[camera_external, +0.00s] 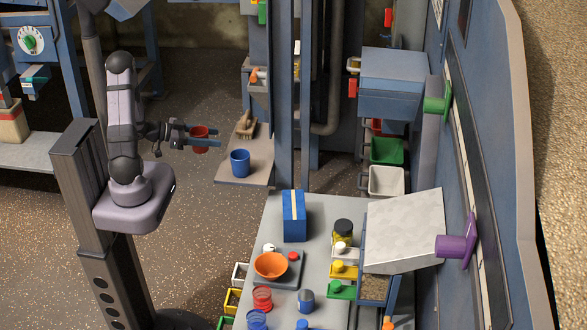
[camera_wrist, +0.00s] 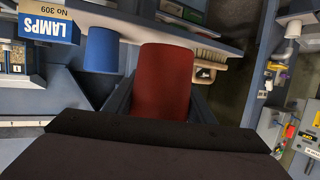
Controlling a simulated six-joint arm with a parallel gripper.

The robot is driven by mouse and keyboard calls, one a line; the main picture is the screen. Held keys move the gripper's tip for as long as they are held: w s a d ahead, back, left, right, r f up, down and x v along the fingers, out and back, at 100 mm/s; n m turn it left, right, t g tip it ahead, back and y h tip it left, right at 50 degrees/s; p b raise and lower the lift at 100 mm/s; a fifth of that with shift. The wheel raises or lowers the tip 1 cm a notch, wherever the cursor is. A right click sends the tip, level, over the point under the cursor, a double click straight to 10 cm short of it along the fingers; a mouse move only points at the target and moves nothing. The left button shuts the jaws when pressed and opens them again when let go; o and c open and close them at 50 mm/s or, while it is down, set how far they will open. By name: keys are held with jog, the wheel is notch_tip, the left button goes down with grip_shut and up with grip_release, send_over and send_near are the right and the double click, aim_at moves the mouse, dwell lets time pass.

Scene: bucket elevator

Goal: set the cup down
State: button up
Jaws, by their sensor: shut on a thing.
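A blue cup (camera_external: 240,162) stands on the shelf, to the right of and below the red cup in the external view. It also shows in the wrist view (camera_wrist: 101,50), just left of the red cup. My gripper is shut on the red cup.
A wooden brush-like object (camera_external: 246,124) lies at the shelf's back. A blue upright post (camera_external: 283,90) stands right of the shelf. The lower table (camera_external: 325,212) holds a blue box (camera_external: 294,215), an orange bowl (camera_external: 270,264) on a tray and several small items.

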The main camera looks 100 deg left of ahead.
jog(key=w+d+r+m+h+b, duration=0.1)
jog(key=w+d+r+m+h, duration=0.1)
jog(key=w, duration=0.3)
jog(key=w+d+r+m+h+b, duration=0.1)
jog(key=w+d+r+m+h, duration=0.1)
jog(key=w, duration=0.3)
jog(key=w+d+r+m+h+b, duration=0.1)
jog(key=w+d+r+m+h, duration=0.1)
jog(key=w+d+r+h, duration=0.1)
jog(key=shift+w+r+t+h, duration=0.2)
jog(key=shift+w+r, duration=0.15)
jog(key=shift+w, duration=0.2)
jog(key=shift+w+r+t+h, duration=0.1)
jog(key=shift+w+r+t, duration=0.15)
jog(key=shift+w, duration=0.25)
jog(key=w+d+m+g+h+b, duration=0.25)
jog(key=w+d+m+h, duration=0.3)
jog(key=w+d, duration=0.65)
jog(key=w+a+n+t+y+b, duration=0.3)
jog(key=w+n+y, duration=0.55)
jog(key=w, duration=1.65)
jog(key=shift+w+d+f+m+g+h+b, duration=0.2)
jog(key=shift+f+m+h+b, duration=0.7)
jog(key=shift+f, duration=2.35)
jog(key=shift+w+a+f+m+g+h+b, duration=0.15)
jog(key=shift+w+f+m+g+h+b, duration=0.7)
jog(key=shift+f, duration=2.4)
jog(key=shift+s+d+f+m+t+h+b, duration=0.1)
jog(key=shift+s+f+m+t+h+b, duration=0.25)
jog(key=shift+f+m+h, duration=2)
